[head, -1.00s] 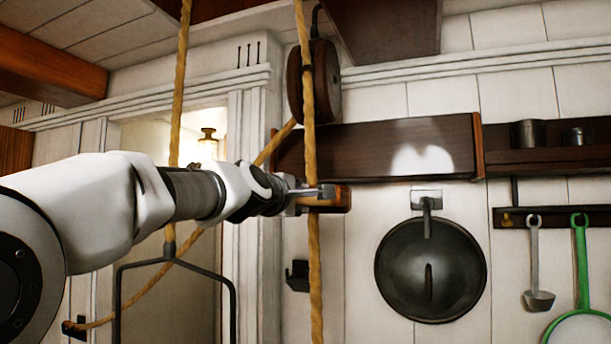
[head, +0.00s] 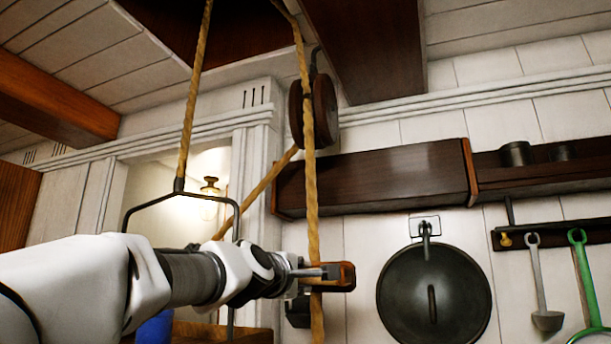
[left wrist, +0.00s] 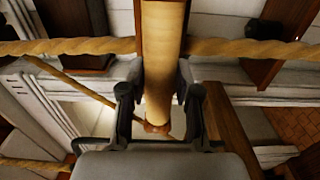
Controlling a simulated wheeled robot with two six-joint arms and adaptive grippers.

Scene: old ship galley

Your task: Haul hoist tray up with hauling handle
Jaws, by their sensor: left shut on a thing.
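The hauling handle (head: 346,276) is a short wooden grip on the tan rope (head: 310,215) below the pulley. My left gripper (head: 322,274) is shut on it. In the left wrist view the handle (left wrist: 163,50) is a pale wooden cylinder between the two fingers (left wrist: 160,108), with rope running out to both sides. The hoist tray hangs from another rope by a black metal bail (head: 180,188). Its brown wooden rim (head: 250,334) shows low in the head view, partly hidden by my left arm. A blue thing (head: 156,328) is partly visible there. My right gripper is out of view.
The dark round pulley (head: 298,112) hangs above the handle. A dark wooden wall shelf (head: 370,180), a black pan (head: 433,292), a ladle (head: 541,290) and a green-handled strainer (head: 584,270) are to the right. A dark hatch opening is overhead.

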